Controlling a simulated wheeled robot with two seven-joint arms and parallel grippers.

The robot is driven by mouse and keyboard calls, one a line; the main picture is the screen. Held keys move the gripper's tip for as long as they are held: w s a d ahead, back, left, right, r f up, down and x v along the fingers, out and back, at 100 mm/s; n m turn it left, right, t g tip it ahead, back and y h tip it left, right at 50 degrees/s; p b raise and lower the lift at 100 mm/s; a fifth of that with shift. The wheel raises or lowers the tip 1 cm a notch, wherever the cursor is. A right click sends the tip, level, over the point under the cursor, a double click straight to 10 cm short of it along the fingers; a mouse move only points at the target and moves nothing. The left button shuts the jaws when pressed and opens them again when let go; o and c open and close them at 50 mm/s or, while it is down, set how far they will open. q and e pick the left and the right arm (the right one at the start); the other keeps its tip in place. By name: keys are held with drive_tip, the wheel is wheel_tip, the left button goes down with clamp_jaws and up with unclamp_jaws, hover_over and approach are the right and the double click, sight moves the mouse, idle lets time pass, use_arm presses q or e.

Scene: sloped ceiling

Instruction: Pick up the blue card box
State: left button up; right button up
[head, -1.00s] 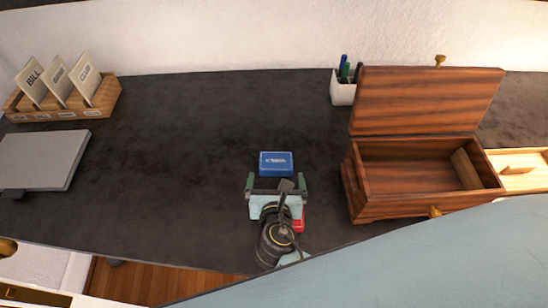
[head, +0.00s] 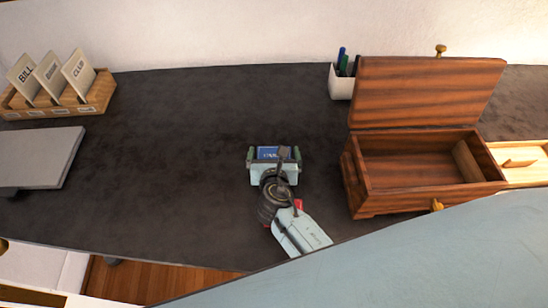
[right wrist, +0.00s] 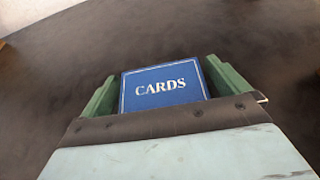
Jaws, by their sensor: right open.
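The blue card box (head: 269,153) lies flat on the dark desk, with its near part hidden by my right gripper in the head view. In the right wrist view the box (right wrist: 161,86) shows its "CARDS" lettering between the two green fingers. My right gripper (head: 274,153) is open, with one finger on each side of the box. A narrow gap shows at the left finger; whether the right finger touches the box I cannot tell. My left gripper is not in view.
An open wooden chest (head: 427,189) stands to the right, with a white pen cup (head: 341,86) behind it. A card rack (head: 62,103) and a grey flat slab (head: 36,157) are at the left. The desk (head: 185,150) between is clear.

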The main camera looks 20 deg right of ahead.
drive_tip(key=c, duration=0.9)
drive_tip(key=shift+c, duration=0.2)
drive_tip(key=shift+r, duration=0.15)
